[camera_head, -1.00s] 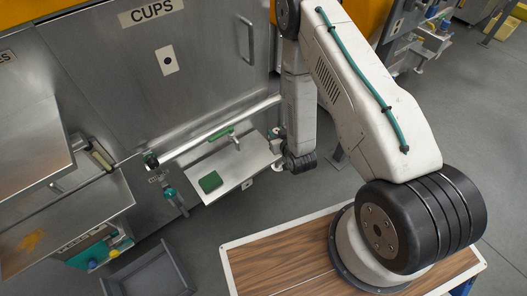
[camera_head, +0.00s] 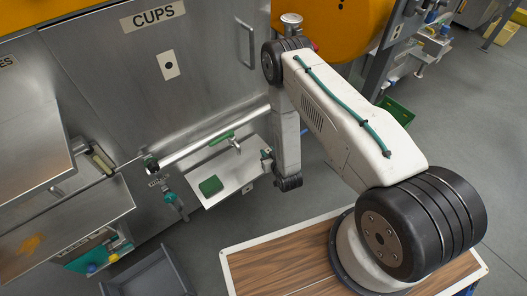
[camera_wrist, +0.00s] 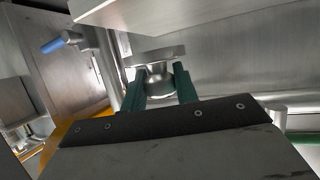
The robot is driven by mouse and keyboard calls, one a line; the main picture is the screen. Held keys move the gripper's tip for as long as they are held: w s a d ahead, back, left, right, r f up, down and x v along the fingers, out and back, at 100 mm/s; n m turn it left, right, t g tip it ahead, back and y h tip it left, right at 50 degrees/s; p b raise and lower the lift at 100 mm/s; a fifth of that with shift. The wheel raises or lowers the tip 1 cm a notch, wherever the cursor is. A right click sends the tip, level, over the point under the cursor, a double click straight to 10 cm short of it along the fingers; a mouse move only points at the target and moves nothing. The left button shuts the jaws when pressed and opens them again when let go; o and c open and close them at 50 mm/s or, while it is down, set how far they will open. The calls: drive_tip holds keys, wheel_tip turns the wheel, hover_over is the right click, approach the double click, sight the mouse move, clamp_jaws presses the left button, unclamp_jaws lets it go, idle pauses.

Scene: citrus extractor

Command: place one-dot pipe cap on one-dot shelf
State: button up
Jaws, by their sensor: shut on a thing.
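My gripper (camera_wrist: 160,88) has two green fingers in the wrist view. They are shut on a round silver metal piece, which looks like the pipe cap (camera_wrist: 159,78). Its dot marking cannot be seen. In the head view the fingers and the cap are mostly hidden at my wrist, by the right end of a metal shelf (camera_head: 228,162). A small white tag (camera_head: 247,188) is on the shelf's front edge; its dots are too small to read. A pale metal panel edge (camera_wrist: 150,14) lies across the top of the wrist view, above the cap.
A green block (camera_head: 210,185) and a pipe with a green handle (camera_head: 222,138) are on or by the shelf. A steel door (camera_head: 165,90) marked CUPS stands behind. A grey bin (camera_head: 152,275) is below left. A blue handle (camera_wrist: 54,45) shows in the wrist view.

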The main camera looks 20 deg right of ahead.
sight(266, 149)
drive_tip(key=w, duration=0.3)
drive_tip(key=shift+a+f, duration=0.1)
drive_tip(key=shift+a, duration=0.25)
drive_tip(key=f, duration=0.1)
drive_tip(key=w+f, duration=0.1)
drive_tip(key=shift+w+a+f, duration=0.1)
drive_tip(key=shift+f, duration=0.7)
drive_tip(key=shift+f, duration=0.2)
drive_tip(key=o, duration=1)
drive_tip(key=shift+r, duration=0.15)
